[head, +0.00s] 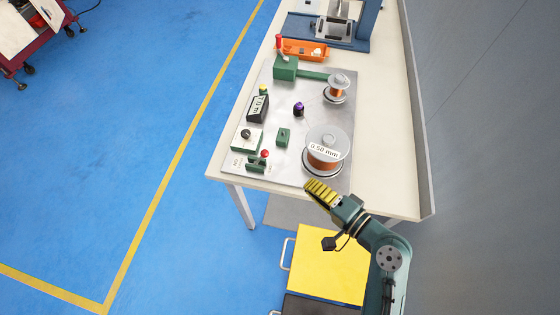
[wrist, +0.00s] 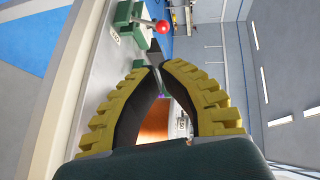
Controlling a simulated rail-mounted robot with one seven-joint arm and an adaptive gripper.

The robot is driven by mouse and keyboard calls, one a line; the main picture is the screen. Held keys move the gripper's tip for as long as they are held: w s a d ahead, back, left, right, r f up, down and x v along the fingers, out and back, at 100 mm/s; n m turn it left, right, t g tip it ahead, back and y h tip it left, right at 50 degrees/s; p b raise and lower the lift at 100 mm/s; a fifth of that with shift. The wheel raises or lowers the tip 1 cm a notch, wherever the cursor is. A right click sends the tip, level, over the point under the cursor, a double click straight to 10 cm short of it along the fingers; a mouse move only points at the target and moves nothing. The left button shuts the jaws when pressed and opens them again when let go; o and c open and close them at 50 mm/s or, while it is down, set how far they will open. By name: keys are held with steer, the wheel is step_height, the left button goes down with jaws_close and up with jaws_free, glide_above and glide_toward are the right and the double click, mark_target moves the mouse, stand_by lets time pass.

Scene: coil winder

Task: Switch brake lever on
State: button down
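A small lever with a red ball knob (head: 265,154) stands on a green bracket (head: 257,167) at the near left corner of the grey plate, with small pale labels beside it. The red knob also shows in the wrist view (wrist: 162,26), beyond my fingertips, with its green bracket (wrist: 124,14) to the left. My gripper (head: 308,184) is in front of the plate's near edge, to the right of the lever and apart from it. Its yellow ribbed fingers meet or nearly meet at the tips (wrist: 157,67), with nothing visibly held.
A large copper wire spool (head: 324,150) marked 0.50 mm stands just beyond my gripper. A smaller spool (head: 337,88), a display box (head: 258,107), a knob box (head: 247,138) and an orange tray (head: 305,50) are farther back. The bench's front left corner (head: 222,172) is clear.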

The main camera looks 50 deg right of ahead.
mark_target(267, 154)
steer(key=b+x, duration=0.2)
steer(key=x, duration=1.2)
steer(key=shift+w+a+r+p, duration=0.1)
steer(key=shift+r+p, duration=0.25)
steer(key=shift+p, duration=0.45)
steer(key=shift+w+g+p, duration=0.1)
steer(key=shift+g+p, duration=0.2)
steer(key=p, duration=0.2)
steer(key=n+g+p, duration=0.1)
steer(key=shift+w+a+r+p, duration=0.25)
steer(key=shift+w+p, duration=0.05)
steer(key=shift+p, duration=0.05)
